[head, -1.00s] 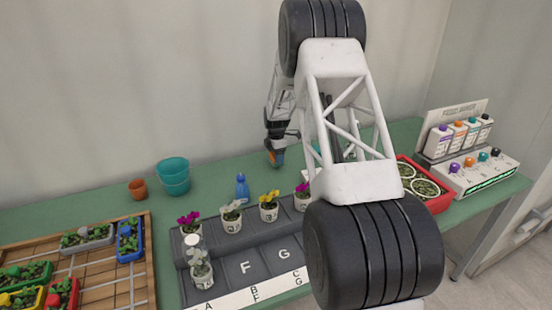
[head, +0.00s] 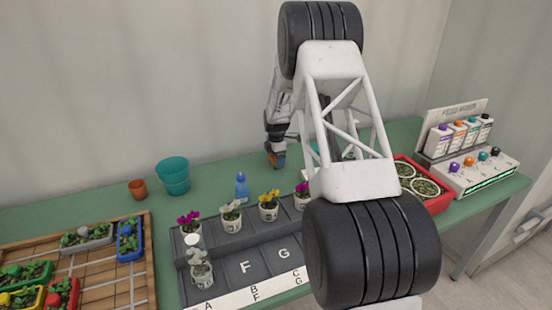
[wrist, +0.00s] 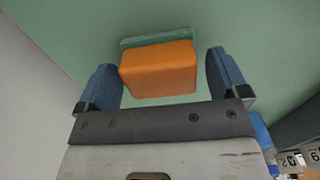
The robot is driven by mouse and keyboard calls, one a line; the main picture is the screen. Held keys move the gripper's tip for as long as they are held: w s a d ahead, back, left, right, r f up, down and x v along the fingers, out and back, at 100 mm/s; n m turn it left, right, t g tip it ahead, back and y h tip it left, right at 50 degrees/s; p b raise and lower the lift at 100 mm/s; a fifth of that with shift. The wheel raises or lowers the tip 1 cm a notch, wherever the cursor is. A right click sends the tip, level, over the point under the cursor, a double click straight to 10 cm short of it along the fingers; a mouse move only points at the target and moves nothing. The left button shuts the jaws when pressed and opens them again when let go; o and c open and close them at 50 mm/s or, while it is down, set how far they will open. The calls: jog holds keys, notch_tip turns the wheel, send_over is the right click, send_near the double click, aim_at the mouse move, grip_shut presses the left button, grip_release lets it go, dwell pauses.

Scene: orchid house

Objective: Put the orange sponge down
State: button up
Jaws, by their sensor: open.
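The orange sponge (wrist: 158,70) lies between the two blue fingers of my gripper (wrist: 165,80) in the wrist view. A teal layer shows along its far edge. The fingers are open, with a gap on each side of the sponge. Green tabletop shows around it, and the sponge appears to rest on the table. In the head view my gripper (head: 276,160) is low over the back of the green table, behind the potted orchids. A bit of orange shows at its fingertips there, and the rest of the sponge is hidden.
A blue bottle (head: 242,187) and potted orchids (head: 268,207) on a grey lettered tray (head: 235,247) stand in front of the gripper. A teal pot (head: 173,177) and a small terracotta pot (head: 137,190) stand left. A red tray (head: 437,205) is at right. The wall is close behind.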

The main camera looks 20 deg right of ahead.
jog(key=shift+r, duration=0.1)
notch_tip(320, 180, up, 12)
dwell(0.8)
dwell(0.5)
jog(key=s+a+r+m, duration=0.3)
jog(key=s+a+r, duration=0.25)
jog(key=s, duration=0.35)
jog(key=s+a+r+m+t, duration=0.1)
jog(key=s+a+r+m, duration=0.25)
jog(key=s+r, duration=0.45)
jog(key=s+a+r+m, duration=0.2)
jog(key=s+a+r, duration=0.4)
jog(key=s, duration=0.4)
jog(key=s+a+m, duration=0.2)
jog(key=s+m, duration=0.1)
jog(key=s, duration=0.8)
jog(key=s+a+f+m+t, duration=0.1)
jog(key=s+a+m, duration=0.2)
jog(key=s, duration=0.8)
jog(key=s+a+f+m, duration=0.1)
jog(key=s+a+m, duration=0.1)
jog(key=s, duration=0.9)
jog(key=shift+s+a+m+t, duration=0.25)
jog(key=shift+a+m+t, duration=0.1)
jog(key=shift+m, duration=0.5)
